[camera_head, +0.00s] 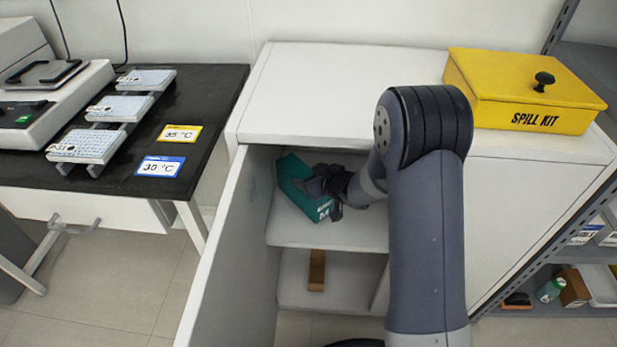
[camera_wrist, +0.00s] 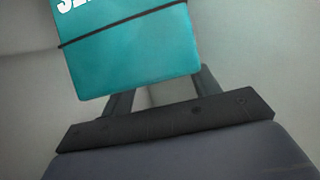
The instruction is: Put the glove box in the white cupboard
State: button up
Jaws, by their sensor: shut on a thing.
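The glove box is a teal box (camera_head: 297,172) with white lettering. In the head view it is inside the white cupboard (camera_head: 310,95), within the upper compartment above the shelf (camera_head: 345,234). It looks tilted, and I cannot tell whether it touches the shelf. My gripper (camera_head: 325,184) reaches in through the open front and is shut on the box. In the wrist view the teal box (camera_wrist: 130,50) fills the upper middle, with a dark band around it, between my fingers (camera_wrist: 160,88). My arm hides the right part of the opening.
The cupboard door (camera_head: 225,265) stands open on the left. A brown block (camera_head: 316,270) is in the lower compartment. A yellow spill kit box (camera_head: 520,92) sits on top. A black bench (camera_head: 205,105) with racks and temperature labels is at left; grey shelving (camera_head: 545,285) is at right.

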jog(key=shift+f, duration=0.15)
jog(key=o, duration=1.7)
jog(key=shift+r, duration=0.3)
jog(key=p+v, duration=0.3)
jog(key=v, duration=0.9)
jog(key=shift+f, duration=0.15)
